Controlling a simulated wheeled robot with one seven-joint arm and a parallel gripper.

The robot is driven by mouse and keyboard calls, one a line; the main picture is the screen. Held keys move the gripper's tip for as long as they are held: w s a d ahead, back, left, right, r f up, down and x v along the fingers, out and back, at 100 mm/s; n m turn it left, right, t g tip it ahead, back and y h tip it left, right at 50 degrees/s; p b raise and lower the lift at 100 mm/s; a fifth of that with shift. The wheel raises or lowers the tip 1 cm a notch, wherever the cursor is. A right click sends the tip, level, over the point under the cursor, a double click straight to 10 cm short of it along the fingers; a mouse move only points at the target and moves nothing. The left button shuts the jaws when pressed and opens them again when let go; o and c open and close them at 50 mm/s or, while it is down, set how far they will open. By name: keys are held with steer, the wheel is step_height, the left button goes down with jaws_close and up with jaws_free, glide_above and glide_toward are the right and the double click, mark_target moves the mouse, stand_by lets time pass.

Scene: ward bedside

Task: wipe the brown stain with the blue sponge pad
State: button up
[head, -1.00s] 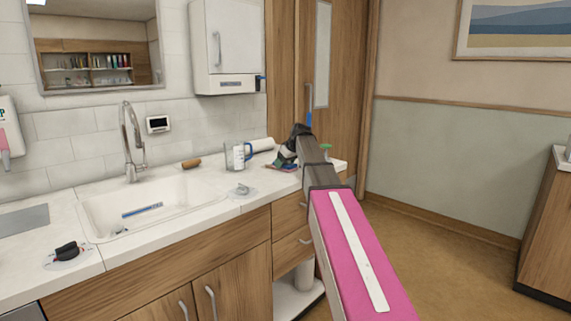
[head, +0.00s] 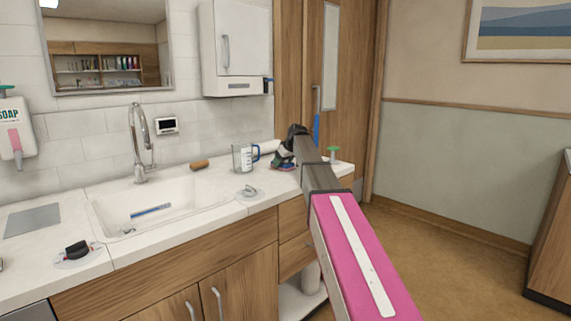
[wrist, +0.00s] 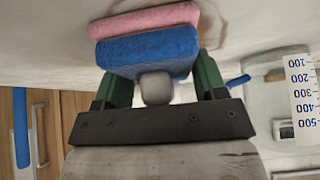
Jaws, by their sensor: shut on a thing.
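The blue sponge pad (wrist: 147,52) is between the green fingers of my gripper (wrist: 157,88) in the wrist view, with a grey knob (wrist: 155,89) on its near side. A pink pad or layer (wrist: 145,19) lies right against its far side; I cannot tell whether it is a separate piece. In the head view my gripper (head: 284,154) is low at the counter's right end, with the pad small beneath it. A faint brown stain (wrist: 212,28) shows on the white surface just right of the pad in the wrist view. I cannot make the stain out in the head view.
A clear measuring jug (head: 243,158) stands on the counter (head: 222,216) left of my gripper. A white roll lies behind. The sink (head: 160,204) holds a blue strip, and a brown roll (head: 199,164) lies behind it. A green-topped item (head: 333,153) stands right of my arm.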

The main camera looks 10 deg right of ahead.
mark_target(288, 170)
steer(key=shift+w+a+f, duration=0.1)
steer(key=shift+w+a, duration=0.6)
steer(key=shift+w, duration=0.25)
steer(key=shift+w+a, duration=0.7)
steer(key=shift+w, duration=0.2)
steer(key=shift+c, duration=0.3)
steer(key=shift+s+a, duration=0.55)
steer(key=shift+a, duration=0.15)
steer(key=shift+s+d, duration=1.1)
steer(key=shift+s, duration=0.45)
steer(key=shift+s+d, duration=1.15)
steer(key=shift+s, duration=0.35)
steer(key=shift+s+d, duration=1.1)
steer(key=shift+s, duration=0.45)
steer(key=shift+s+a, duration=0.6)
steer(key=shift+a, duration=0.1)
steer(key=shift+w+a, duration=0.55)
steer(key=shift+w, duration=0.3)
steer(key=shift+w+a, duration=0.55)
steer(key=shift+w, duration=0.25)
steer(key=shift+w+a, duration=0.6)
steer(key=shift+w, duration=0.2)
steer(key=shift+w+a, duration=0.55)
steer(key=shift+w, duration=0.2)
steer(key=shift+w+a, duration=0.55)
steer(key=shift+w, duration=0.2)
steer(key=shift+w+a, duration=0.55)
steer(key=shift+w, duration=0.2)
steer(key=shift+r, duration=0.25)
